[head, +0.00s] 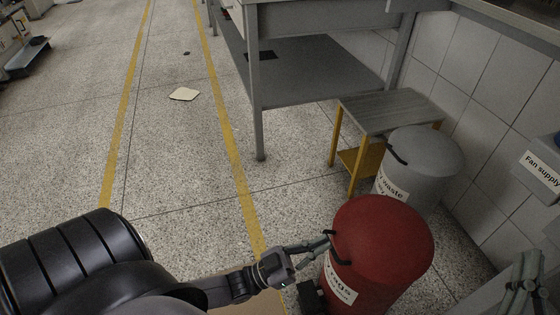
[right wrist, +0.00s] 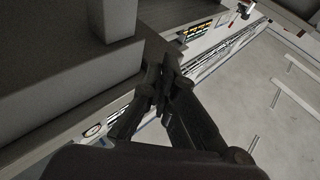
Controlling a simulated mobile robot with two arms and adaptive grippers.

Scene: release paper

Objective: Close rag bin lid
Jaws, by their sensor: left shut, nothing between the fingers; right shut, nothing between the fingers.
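The red rag bin (head: 362,290), with a white label partly reading "gs", stands at the lower right in the head view. Its red lid (head: 385,235) lies over the top and looks down on the rim; whether it is fully seated I cannot tell. A black handle (head: 336,250) sticks out on the lid's left side. My left gripper (head: 328,238) is shut and empty, its tips right at this handle; I cannot tell if they touch it. My right gripper (right wrist: 168,75) is shut and empty in the right wrist view, away from the bin.
A grey waste bin (head: 425,155) with its lid down stands behind the red bin. A small yellow-legged table (head: 385,108) and a workbench (head: 310,70) are beyond. A fan supply box (head: 540,165) is at the right wall. The floor to the left is mostly clear.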

